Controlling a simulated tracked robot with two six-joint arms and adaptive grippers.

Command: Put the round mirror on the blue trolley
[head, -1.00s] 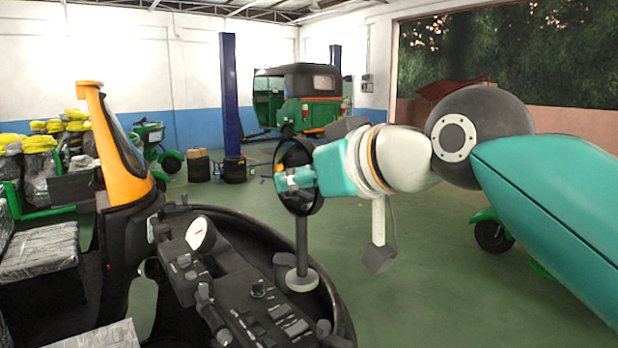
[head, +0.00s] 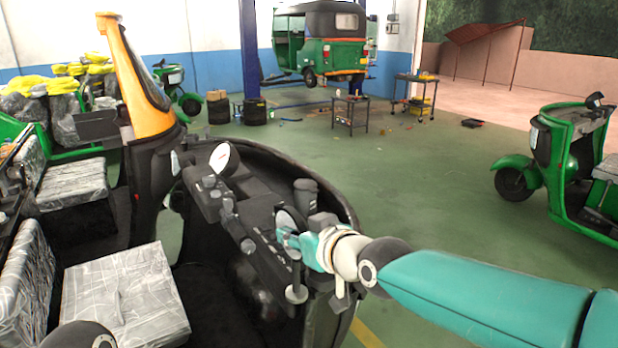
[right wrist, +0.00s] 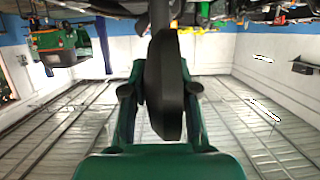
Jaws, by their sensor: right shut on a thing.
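The round mirror (head: 289,220) is a disc in a dark housing on a stalk with a round foot. In the head view it stands out in front of the black vehicle's dashboard. My right gripper (head: 286,238), teal, is shut on the mirror's head. In the right wrist view the mirror (right wrist: 166,85) shows edge-on as a dark slab between the two green fingers. I cannot pick out a clearly blue trolley. Two small dark trolleys or stands, one (head: 350,113) nearer and one (head: 415,96) farther, are on the floor at the back. My left gripper is out of view.
The black vehicle's dashboard (head: 258,215) and orange windscreen frame (head: 135,70) are close by on the left. A green rickshaw (head: 320,40) is at the back near a blue post (head: 250,60). Another green vehicle (head: 560,165) is at the right. The green floor between is open.

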